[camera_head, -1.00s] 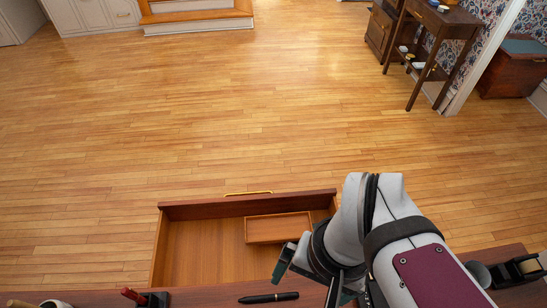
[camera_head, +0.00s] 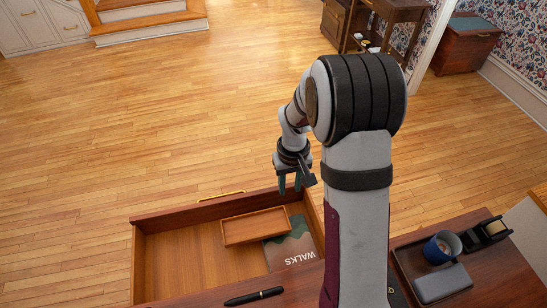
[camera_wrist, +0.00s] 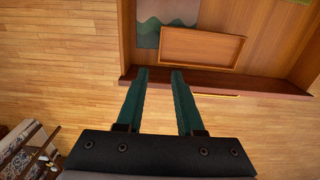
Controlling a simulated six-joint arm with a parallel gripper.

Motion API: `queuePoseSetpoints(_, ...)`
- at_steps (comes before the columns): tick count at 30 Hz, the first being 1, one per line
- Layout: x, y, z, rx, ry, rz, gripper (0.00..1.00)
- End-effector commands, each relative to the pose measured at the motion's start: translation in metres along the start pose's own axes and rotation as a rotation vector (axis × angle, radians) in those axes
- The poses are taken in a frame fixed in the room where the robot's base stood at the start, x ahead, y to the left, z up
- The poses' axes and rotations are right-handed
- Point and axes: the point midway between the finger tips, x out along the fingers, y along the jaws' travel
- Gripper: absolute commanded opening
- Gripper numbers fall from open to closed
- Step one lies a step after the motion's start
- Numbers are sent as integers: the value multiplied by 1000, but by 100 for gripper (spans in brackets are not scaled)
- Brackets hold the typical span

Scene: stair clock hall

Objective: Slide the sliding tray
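The sliding tray (camera_head: 254,226) is a shallow wooden tray inside the pulled-out drawer (camera_head: 136,262), towards the drawer's front. It also shows in the wrist view (camera_wrist: 203,47). My gripper (camera_head: 291,189) is above the drawer's front edge near its right end, apart from the tray. In the wrist view, its two green fingers (camera_wrist: 157,72) are apart with nothing between them. A book (camera_head: 293,248) marked "WALKS" lies in the drawer to the right of the tray and partly behind it. My arm hides the drawer's right rear part.
A pen (camera_head: 253,297) lies on the desk top behind the drawer. At the right, a desk tray holds a blue mug (camera_head: 441,247) and a grey case (camera_head: 442,283), beside a tape dispenser (camera_head: 487,233). The floor ahead is clear.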

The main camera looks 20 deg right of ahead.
Motion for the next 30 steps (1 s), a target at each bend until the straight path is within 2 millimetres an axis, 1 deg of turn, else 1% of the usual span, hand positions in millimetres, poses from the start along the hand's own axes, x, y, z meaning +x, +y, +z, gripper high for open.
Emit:
queuePoseSetpoints(2, 11, 0, 0, -4, -3, 0, 36)
queuePoseSetpoints(5, 35, 0, 1, -2, -7, -1, 36)
queuePoseSetpoints(9, 79, 0, 2, -1, -9, -1, 36)
queuePoseSetpoints(12, 108, 0, 2, -2, -7, -1, 36)
queuePoseSetpoints(15, 132, 0, 2, 0, -6, -1, 36)
queuePoseSetpoints(18, 146, 0, 1, -1, -4, 0, 36)
queuePoseSetpoints(21, 154, 0, 2, 0, -4, 0, 36)
queuePoseSetpoints(24, 157, 0, 1, 0, -3, 0, 36)
queuePoseSetpoints(30, 157, 0, 1, 0, -2, 0, 36)
